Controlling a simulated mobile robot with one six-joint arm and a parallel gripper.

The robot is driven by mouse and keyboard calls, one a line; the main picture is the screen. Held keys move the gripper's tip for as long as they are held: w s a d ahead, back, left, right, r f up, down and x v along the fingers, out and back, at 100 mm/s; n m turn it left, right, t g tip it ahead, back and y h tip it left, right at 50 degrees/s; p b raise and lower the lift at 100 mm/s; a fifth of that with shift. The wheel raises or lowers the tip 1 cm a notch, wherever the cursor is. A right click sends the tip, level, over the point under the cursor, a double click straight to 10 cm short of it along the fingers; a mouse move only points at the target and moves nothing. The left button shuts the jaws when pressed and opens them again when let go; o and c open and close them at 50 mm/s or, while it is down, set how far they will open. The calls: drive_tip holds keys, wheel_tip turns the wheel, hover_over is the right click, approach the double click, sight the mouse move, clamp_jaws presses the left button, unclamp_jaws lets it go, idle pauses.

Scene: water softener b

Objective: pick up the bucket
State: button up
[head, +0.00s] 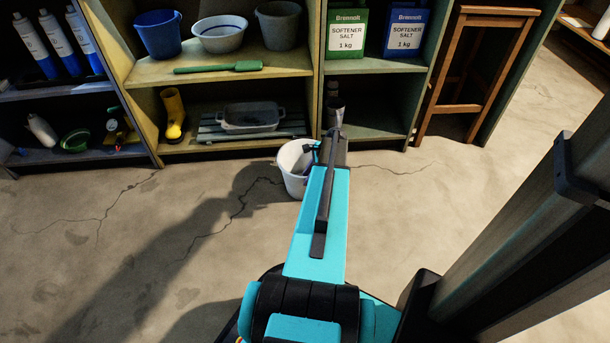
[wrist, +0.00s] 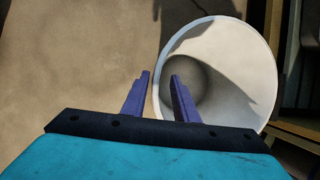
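A white bucket (head: 292,170) stands on the concrete floor in front of the shelves in the head view. My arm hides its right part. In the wrist view the bucket (wrist: 235,80) fills the upper right, with its mouth facing the camera and its inside empty. My gripper (wrist: 160,76) is open. Its left finger is outside the bucket's near left rim and its right finger appears over or inside the mouth, so the wall lies between them. A gap shows between the fingers. I cannot tell how deep they reach.
Shelves behind hold a blue bucket (head: 158,34), a white basin (head: 220,34), a yellow boot (head: 173,114), a grey tray (head: 249,117) and salt boxes (head: 405,32). A wooden stool (head: 477,60) stands at the right. The floor left of the bucket is clear.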

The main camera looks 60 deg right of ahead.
sight(299, 187)
drive_tip(key=shift+b+x, duration=1.55)
drive_tip(key=shift+x, duration=1)
drive_tip(key=shift+w+d, duration=0.1)
drive_tip(key=shift+w, duration=0.05)
clamp_jaws()
